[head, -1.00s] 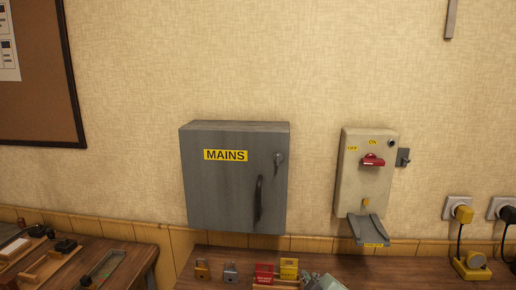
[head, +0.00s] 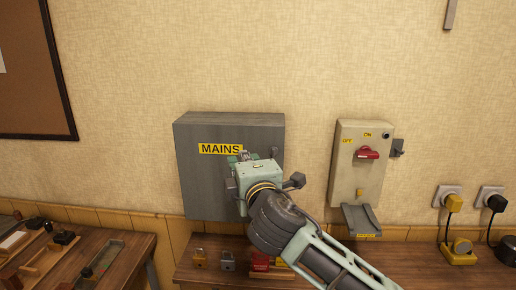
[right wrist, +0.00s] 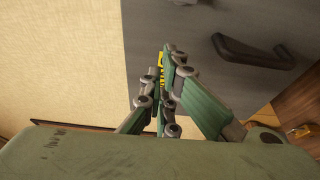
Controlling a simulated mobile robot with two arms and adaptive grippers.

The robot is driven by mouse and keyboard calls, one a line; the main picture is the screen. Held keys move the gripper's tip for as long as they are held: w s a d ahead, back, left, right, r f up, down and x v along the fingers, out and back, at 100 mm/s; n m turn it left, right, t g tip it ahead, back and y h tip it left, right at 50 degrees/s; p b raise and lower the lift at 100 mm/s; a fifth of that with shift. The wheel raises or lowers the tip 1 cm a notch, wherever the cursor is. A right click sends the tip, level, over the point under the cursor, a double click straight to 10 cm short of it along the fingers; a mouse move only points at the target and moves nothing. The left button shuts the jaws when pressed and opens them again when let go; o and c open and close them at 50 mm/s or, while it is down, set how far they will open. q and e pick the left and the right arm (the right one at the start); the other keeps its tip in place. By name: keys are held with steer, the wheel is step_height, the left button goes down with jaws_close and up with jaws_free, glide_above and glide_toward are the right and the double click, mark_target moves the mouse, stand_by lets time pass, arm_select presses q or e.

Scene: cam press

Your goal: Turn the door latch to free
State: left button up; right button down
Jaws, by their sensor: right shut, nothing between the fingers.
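The grey MAINS cabinet (head: 190,170) hangs on the wall with its door closed. Its small grey door latch (head: 275,151) shows just above and right of my right gripper; its lower part is hidden. How the latch is turned cannot be made out. My right gripper (head: 241,157) is shut and empty in front of the door, by the MAINS label (head: 220,149). The right wrist view shows the closed fingers (right wrist: 170,52) over the label, with the dark door handle (right wrist: 253,53) to their right. My left gripper is not in view.
A beige switch box (head: 345,185) with a red handle (head: 367,153) hangs to the right. Several padlocks stand on the wooden bench below, including a brass one (head: 200,259). Plugs and sockets (head: 447,199) are at far right.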

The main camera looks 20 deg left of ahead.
mark_target(273, 153)
steer(key=w+p, duration=0.1)
steer(key=w+a, duration=0.1)
steer(key=w, duration=0.1)
steer(key=shift+w+a+r+p, duration=0.1)
steer(key=shift+w+r+p, duration=0.1)
steer(key=shift+p, duration=0.15)
steer(key=d, duration=0.1)
steer(key=d+p, duration=0.1)
steer(key=d, duration=0.1)
steer(key=shift+w+f, duration=0.1)
steer(key=shift+w, duration=0.1)
steer(key=shift+d+f, duration=0.1)
steer(key=shift+d, duration=0.1)
steer(key=shift+a, duration=0.2)
